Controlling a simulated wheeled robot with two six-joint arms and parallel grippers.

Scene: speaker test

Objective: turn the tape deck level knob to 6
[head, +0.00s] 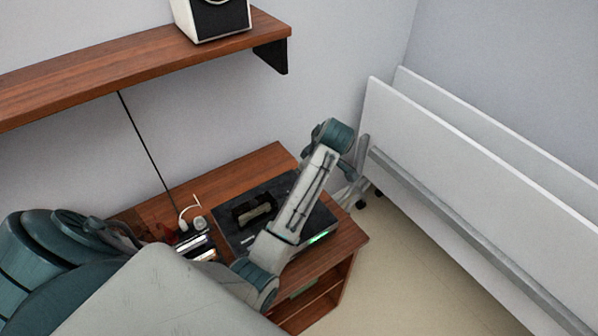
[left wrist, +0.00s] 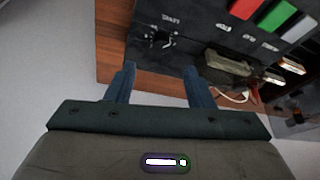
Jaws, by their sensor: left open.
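The tape deck (head: 231,229) is a dark, flat box on the wooden desk, partly hidden by my left arm in the head view. My right gripper is not in view.
A white cable (head: 190,207) and small items lie left of the deck. A shelf (head: 120,70) with a white speaker (head: 214,18) is above. White panels (head: 460,180) stand at the right. Red (left wrist: 246,8) and green (left wrist: 275,15) blocks show in the left wrist view.

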